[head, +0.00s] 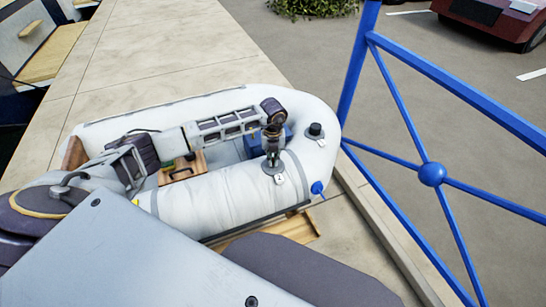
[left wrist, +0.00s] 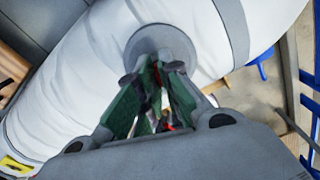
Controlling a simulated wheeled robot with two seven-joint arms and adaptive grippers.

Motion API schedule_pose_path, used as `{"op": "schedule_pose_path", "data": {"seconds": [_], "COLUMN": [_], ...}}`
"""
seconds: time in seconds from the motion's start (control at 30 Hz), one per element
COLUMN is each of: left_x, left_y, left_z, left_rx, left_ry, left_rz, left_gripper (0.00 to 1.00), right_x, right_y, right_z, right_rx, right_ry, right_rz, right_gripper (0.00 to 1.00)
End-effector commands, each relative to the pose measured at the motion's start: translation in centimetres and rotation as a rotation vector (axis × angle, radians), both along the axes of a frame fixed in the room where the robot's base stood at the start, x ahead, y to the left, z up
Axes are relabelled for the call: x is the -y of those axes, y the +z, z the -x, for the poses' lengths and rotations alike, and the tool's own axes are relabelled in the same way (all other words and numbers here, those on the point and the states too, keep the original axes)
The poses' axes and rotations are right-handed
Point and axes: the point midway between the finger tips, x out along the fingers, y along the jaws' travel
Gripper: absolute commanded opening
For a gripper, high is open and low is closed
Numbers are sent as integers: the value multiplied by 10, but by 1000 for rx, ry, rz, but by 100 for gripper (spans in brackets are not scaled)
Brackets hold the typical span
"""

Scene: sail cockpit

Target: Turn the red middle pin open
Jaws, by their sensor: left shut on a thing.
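The red middle pin (left wrist: 157,97) shows only as small red bits between the fingers in the left wrist view; most of it is hidden. It stands at a round grey valve base (left wrist: 145,42) on the white tube of the inflatable boat (head: 215,197). My left gripper (head: 272,158) points down at this valve from above in the head view. In the left wrist view its green-padded fingers (left wrist: 156,85) converge and are shut on the pin. My right gripper is in neither view.
A second, dark-capped valve (head: 316,130) is on the tube to the right. A blue plug (head: 317,188) sits at the tube's outer side. A blue railing (head: 431,173) stands at the right. Wooden boards (head: 290,228) lie under the boat.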

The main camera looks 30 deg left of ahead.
Motion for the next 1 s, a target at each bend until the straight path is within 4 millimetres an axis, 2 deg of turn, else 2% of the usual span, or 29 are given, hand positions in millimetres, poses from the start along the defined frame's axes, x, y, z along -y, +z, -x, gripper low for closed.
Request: {"op": "schedule_pose_path", "data": {"seconds": [0.3, 0.53, 0.73, 1.0], "left_x": [0, 0, 0, 0], "left_y": [2, 1, 1, 1], "left_z": [0, 0, -1, -1], "left_rx": [1, 1, 1, 1], "left_ry": [220, 316, 348, 352], "left_rz": [0, 0, 0, 0], "left_gripper": [0, 0, 0, 0], "right_x": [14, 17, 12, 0], "right_y": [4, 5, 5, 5], "right_z": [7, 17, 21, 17], "right_rx": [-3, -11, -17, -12], "right_ry": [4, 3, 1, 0], "right_rz": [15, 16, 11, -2], "right_gripper": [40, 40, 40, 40]}}
